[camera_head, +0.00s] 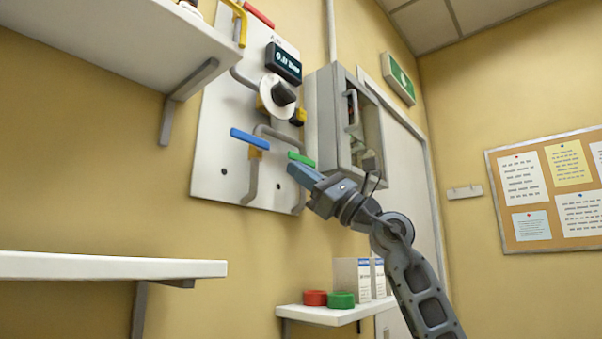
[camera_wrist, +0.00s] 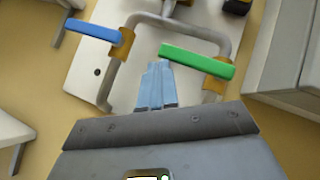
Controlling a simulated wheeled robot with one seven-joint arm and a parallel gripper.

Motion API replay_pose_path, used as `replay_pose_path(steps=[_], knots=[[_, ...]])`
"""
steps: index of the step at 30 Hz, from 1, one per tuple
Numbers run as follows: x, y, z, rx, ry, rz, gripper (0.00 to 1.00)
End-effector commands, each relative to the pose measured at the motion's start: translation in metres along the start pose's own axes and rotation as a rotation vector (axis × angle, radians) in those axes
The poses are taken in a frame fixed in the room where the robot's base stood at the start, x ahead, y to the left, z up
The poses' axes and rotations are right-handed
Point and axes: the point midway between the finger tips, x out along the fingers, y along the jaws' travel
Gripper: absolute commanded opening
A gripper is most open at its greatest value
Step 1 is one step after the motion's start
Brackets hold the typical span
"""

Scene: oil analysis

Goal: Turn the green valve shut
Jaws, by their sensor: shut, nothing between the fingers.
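The green valve handle (camera_head: 301,158) is a flat bar at the lower right of the white wall panel (camera_head: 222,128). In the wrist view the green handle (camera_wrist: 197,61) lies across its pipe, tilted slightly down to the right, with its right end over the orange valve body (camera_wrist: 217,85). My gripper (camera_head: 291,167) is shut and empty, with its blue fingers just below the handle's left part. In the wrist view the gripper fingertips (camera_wrist: 158,66) point up beside the handle's left end. I cannot tell whether they touch it.
A blue valve handle (camera_head: 249,139) is left of the green one, and a red handle (camera_head: 258,14) is at the panel's top. A grey wall cabinet (camera_head: 325,115) stands close on the right. White shelves (camera_head: 110,266) jut out at left and below.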

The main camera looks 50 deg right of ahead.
Motion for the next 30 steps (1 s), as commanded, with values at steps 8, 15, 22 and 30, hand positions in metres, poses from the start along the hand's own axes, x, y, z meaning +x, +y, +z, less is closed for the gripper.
replay_pose_path(steps=[8, 15, 22, 30], knots=[[0.003, 0.002, 0.003, -0.002, -0.006, 0.005, 0.00], [0.000, 0.005, -0.001, -0.001, -0.006, 0.005, 0.00], [-0.018, 0.019, -0.026, 0.003, -0.004, 0.005, 0.00], [-0.065, 0.036, -0.029, 0.004, -0.004, 0.002, 0.00]])
